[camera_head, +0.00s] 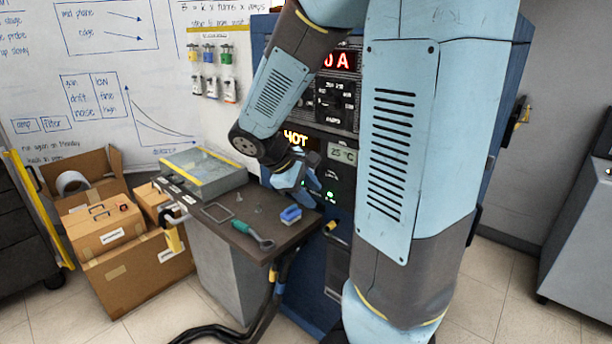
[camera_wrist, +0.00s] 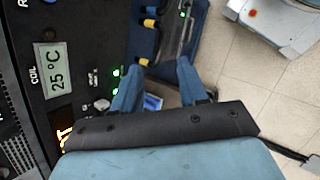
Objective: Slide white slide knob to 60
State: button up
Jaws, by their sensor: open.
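A small white knob (camera_wrist: 101,104) shows on the black panel in the wrist view, left of my gripper and close to its left finger. I cannot tell whether it is the white slide knob. No scale or 60 mark can be read beside it. My gripper (camera_wrist: 159,66) is open and empty, with its two blue fingers apart in front of the cabinet. In the head view my gripper (camera_head: 300,185) is low by the panel, above the bench edge. My arm hides part of the panel there.
The panel has a 25 °C display (camera_head: 342,153), an orange HOT display (camera_head: 298,138) and a red display (camera_head: 338,60). The dark bench (camera_head: 225,228) holds a green-handled tool (camera_head: 252,234), a blue brush-like item (camera_head: 291,214) and a glass-topped case (camera_head: 203,172). Cables hang beside the bench.

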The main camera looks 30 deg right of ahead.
jog(key=w+a+f+n+t+h, duration=0.1)
jog(key=w+f+n+t+h, duration=0.3)
jog(key=w+n, duration=0.4)
jog(key=w+f+n+t+h, duration=0.3)
jog(key=w+f+n+h, duration=0.3)
jog(key=w, duration=0.3)
jog(key=r+x, duration=0.1)
jog(key=x, duration=1.2)
jog(key=shift+d+n, duration=0.25)
jog(key=shift+n, duration=0.05)
jog(key=shift+w, duration=0.1)
grip_shut()
